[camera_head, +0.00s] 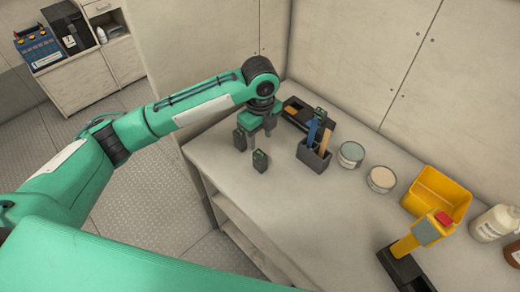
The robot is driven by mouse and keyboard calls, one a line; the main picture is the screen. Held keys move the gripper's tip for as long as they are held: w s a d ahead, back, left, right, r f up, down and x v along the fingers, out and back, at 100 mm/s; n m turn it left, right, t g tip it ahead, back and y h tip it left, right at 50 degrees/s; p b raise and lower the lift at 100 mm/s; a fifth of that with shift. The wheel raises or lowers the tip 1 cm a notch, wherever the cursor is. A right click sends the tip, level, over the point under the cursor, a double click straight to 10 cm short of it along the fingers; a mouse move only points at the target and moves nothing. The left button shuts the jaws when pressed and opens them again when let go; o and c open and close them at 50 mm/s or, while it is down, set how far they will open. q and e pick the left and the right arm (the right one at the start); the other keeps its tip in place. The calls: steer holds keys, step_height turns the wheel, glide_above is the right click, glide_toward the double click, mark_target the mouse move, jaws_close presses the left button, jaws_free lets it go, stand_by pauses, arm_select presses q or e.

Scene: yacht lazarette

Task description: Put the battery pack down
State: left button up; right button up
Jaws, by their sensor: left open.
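My left gripper (260,135) is open above the left back part of the counter (300,215), fingers pointing down. My right gripper is not in view.
Behind the gripper is a black tray (293,111). A dark holder (314,157) has blue and wooden tools in it. Two round tins (351,154) (381,179), a yellow bin (436,190), a yellow-and-black device (408,248) and bottles (493,223) stand to the right. The counter's front middle is clear.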

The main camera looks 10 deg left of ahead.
arm_select(q)
steer(key=shift+r, duration=1.2)
